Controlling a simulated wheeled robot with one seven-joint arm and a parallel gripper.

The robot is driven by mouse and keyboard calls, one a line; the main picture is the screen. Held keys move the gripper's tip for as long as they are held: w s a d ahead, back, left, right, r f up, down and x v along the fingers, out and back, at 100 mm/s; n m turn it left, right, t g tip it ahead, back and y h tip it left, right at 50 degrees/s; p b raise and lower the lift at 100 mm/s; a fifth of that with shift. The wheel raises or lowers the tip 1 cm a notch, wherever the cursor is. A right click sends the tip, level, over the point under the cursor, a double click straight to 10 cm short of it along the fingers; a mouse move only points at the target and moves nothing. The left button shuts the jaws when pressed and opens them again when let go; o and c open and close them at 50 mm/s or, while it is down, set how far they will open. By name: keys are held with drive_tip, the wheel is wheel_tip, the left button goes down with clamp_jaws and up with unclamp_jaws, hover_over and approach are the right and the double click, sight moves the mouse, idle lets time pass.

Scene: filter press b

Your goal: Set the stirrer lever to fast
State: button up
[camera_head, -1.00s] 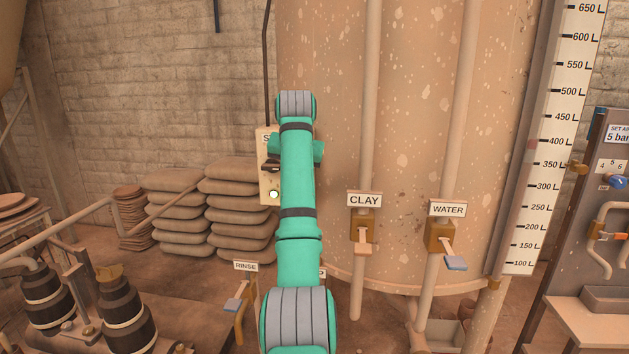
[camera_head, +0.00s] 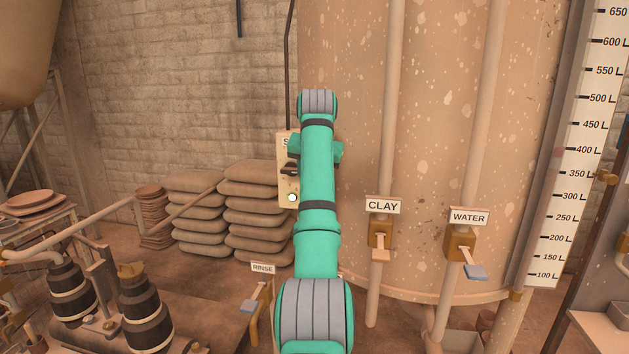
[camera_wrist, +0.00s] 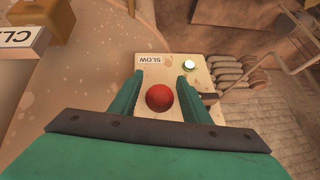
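The stirrer panel, a cream plate (camera_head: 285,190), stands at the tank's left side in the head view, mostly hidden behind my arm. In the wrist view the panel (camera_wrist: 205,72) appears upside down, with a SLOW label (camera_wrist: 148,59) and a lit round lamp (camera_wrist: 190,65). A red ball knob (camera_wrist: 159,98), apparently the stirrer lever's end, sits between the two fingers of my gripper (camera_wrist: 161,82). The fingers are open, with a visible gap on each side of the knob. The lever's shaft and any fast label are hidden.
The CLAY valve (camera_head: 380,235) and WATER valve (camera_head: 462,243) are on pipes to the right of my arm. The RINSE valve (camera_head: 258,305) is low on the left. Stacked sacks (camera_head: 255,215) stand left of the panel. The big tank (camera_head: 430,130) rises close behind.

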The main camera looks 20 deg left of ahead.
drive_tip(key=v, duration=1.1)
drive_tip(key=shift+w+f, duration=0.1)
drive_tip(key=shift+w, duration=0.05)
idle(0.3)
